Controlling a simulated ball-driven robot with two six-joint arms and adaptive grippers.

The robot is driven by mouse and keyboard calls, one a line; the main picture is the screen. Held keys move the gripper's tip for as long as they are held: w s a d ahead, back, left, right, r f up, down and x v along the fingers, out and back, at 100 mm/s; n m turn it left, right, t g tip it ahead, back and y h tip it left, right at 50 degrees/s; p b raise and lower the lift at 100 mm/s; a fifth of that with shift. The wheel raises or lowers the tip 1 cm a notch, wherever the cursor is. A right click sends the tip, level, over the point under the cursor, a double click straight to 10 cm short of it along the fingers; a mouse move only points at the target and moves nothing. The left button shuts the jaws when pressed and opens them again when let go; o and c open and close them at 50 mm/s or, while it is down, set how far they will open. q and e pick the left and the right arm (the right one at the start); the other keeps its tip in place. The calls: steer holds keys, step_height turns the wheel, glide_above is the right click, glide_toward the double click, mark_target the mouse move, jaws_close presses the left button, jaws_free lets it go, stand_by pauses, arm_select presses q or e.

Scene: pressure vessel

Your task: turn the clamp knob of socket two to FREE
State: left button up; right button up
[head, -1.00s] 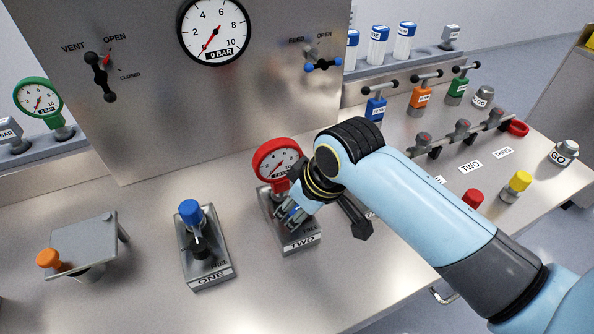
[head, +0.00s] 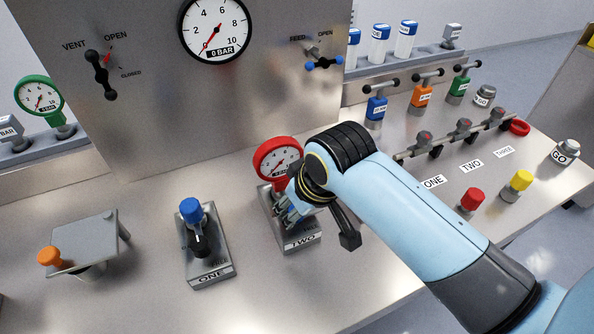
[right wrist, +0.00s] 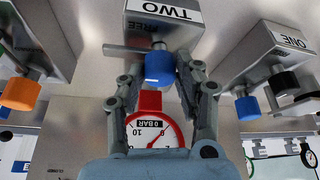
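Socket two (head: 303,243) is a grey block labelled TWO with a red gauge (head: 268,160) standing in it, reading about zero. In the right wrist view its blue clamp knob (right wrist: 160,66) sits below the word FREE, with a grey bar sticking out to the left beside it. My right gripper (right wrist: 160,82) has one finger on each side of the blue knob, with what look like narrow gaps; firm contact is not visible. In the head view my right gripper (head: 287,208) hides the knob. My left gripper is not in view.
Socket one (head: 212,275) with a blue-capped part stands left of socket two. A plate with an orange knob (head: 49,256) is further left. The upright panel (head: 150,140) rises behind. Red (head: 472,199) and yellow (head: 520,181) buttons are at right. Bench in front is clear.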

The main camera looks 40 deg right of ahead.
steer(key=o, duration=0.4)
steer(key=v, duration=1.2)
steer(key=shift+s, duration=0.1)
steer(key=shift+f, duration=0.1)
